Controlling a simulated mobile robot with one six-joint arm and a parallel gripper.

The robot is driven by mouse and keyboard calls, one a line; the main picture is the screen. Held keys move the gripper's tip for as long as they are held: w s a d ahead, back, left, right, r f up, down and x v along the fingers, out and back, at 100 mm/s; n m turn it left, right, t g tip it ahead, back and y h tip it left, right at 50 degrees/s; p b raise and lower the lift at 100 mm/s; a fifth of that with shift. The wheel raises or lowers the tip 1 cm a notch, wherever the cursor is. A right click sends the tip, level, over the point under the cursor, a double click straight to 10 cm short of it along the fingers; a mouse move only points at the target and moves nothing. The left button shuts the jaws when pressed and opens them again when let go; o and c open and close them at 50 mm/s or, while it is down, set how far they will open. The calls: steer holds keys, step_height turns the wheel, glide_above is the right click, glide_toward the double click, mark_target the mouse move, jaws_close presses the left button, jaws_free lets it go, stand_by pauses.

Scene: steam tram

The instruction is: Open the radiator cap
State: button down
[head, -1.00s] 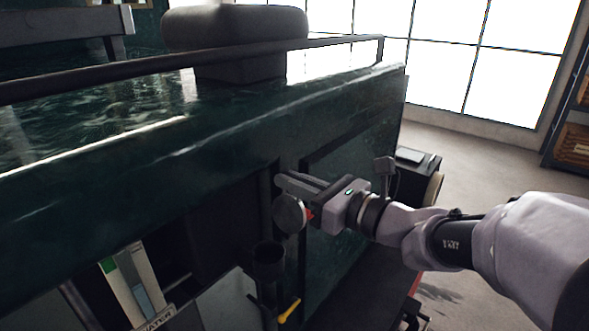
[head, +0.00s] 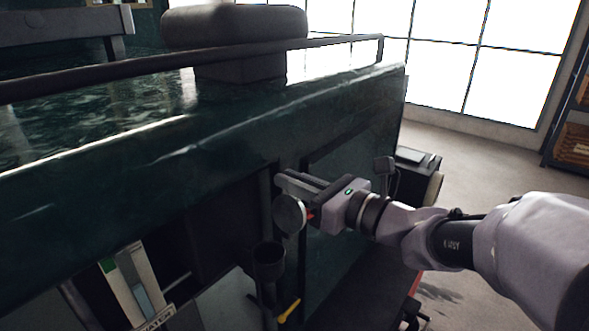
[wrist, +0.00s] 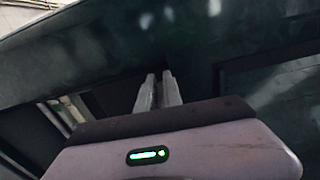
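The radiator's filler pipe (head: 268,262) stands upright beside the tram's dark green side in the head view, its round mouth dark and uncovered. A round grey disc, which looks like the radiator cap (head: 289,213), is tilted up just above and to the right of the mouth. A small red part shows at its right edge. My gripper (head: 284,180) points left just above the disc. In the wrist view its fingers (wrist: 158,88) are together with only a narrow gap, and nothing shows between them. The cap is not visible there, and I cannot tell whether the fingers touch it.
A yellow lever (head: 289,310) sits low by the pipe. A dark rail (head: 150,65) runs along the tram's top edge. A white and green gauge panel (head: 135,280) is at lower left. Open floor (head: 470,175) lies to the right, with a shelf (head: 570,140) beyond.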

steer(key=s+a+n+b, duration=0.1)
steer(key=b, duration=0.1)
steer(key=shift+s+f+n+b, duration=0.1)
steer(key=shift+n+b, duration=0.2)
steer(key=shift+b, duration=0.05)
steer(key=shift+s+a+r+n, duration=0.2)
steer(key=shift+s+r+n, duration=0.1)
steer(key=shift+s, duration=0.05)
steer(key=shift+w+d, duration=0.1)
steer(key=shift+w, duration=0.05)
steer(key=c, duration=1.5)
jaws_free()
steer(key=shift+c, duration=0.2)
steer(key=b+v, duration=0.3)
steer(key=v, duration=1.4)
steer(key=shift+d+f, duration=0.1)
steer(key=shift+f, duration=0.05)
